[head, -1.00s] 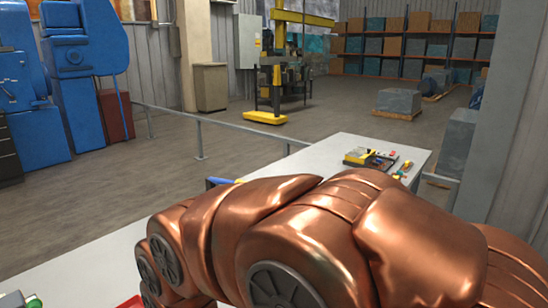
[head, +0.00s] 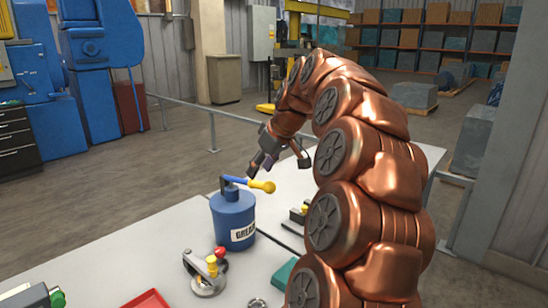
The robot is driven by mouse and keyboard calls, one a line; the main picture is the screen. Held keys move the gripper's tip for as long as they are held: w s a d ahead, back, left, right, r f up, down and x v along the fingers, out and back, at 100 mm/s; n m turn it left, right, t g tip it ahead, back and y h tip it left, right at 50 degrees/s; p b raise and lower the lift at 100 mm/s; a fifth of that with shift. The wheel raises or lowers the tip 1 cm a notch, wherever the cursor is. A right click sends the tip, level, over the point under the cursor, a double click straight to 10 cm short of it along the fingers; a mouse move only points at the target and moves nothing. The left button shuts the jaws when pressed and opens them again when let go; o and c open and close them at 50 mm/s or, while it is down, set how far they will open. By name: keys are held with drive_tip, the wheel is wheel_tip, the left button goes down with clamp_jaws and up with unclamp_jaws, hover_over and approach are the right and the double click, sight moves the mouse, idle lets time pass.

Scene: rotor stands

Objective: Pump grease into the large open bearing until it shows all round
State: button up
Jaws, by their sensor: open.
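A blue grease can (head: 233,222) with a white label stands upright on the white table. Its blue pump lever, ending in a yellow knob (head: 262,186), sticks out to the right at the top. My gripper (head: 275,165) is open, pointing down just above and beside the knob; whether a finger touches the knob I cannot tell. A metal fixture (head: 205,275) with a round base and red and yellow knobs stands in front of the can. I cannot make out the large open bearing for certain; a small metal ring (head: 257,302) is cut off at the bottom edge.
A red tray (head: 147,300) and a green item (head: 50,298) lie at the front left. A teal object (head: 285,273) lies right of the fixture, partly behind my arm. A grey railing (head: 180,103) runs behind the tables.

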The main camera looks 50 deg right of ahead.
sight(259, 182)
drive_tip(key=shift+h, duration=0.3)
drive_tip(key=d, duration=0.2)
drive_tip(key=d+r, duration=0.1)
drive_tip(key=d, duration=0.1)
drive_tip(key=shift+s, duration=0.4)
drive_tip(key=b+x, duration=0.2)
drive_tip(key=x, duration=0.7)
drive_tip(key=shift+w+a+f, duration=0.1)
drive_tip(key=shift+w+f, duration=0.05)
drive_tip(key=shift+f, duration=0.05)
drive_tip(key=shift+w+f, duration=0.45)
drive_tip(key=shift+f, duration=0.15)
drive_tip(key=c, duration=0.9)
drive_tip(key=shift+o, duration=0.2)
drive_tip(key=shift+f+b, duration=0.15)
drive_tip(key=shift+b, duration=0.2)
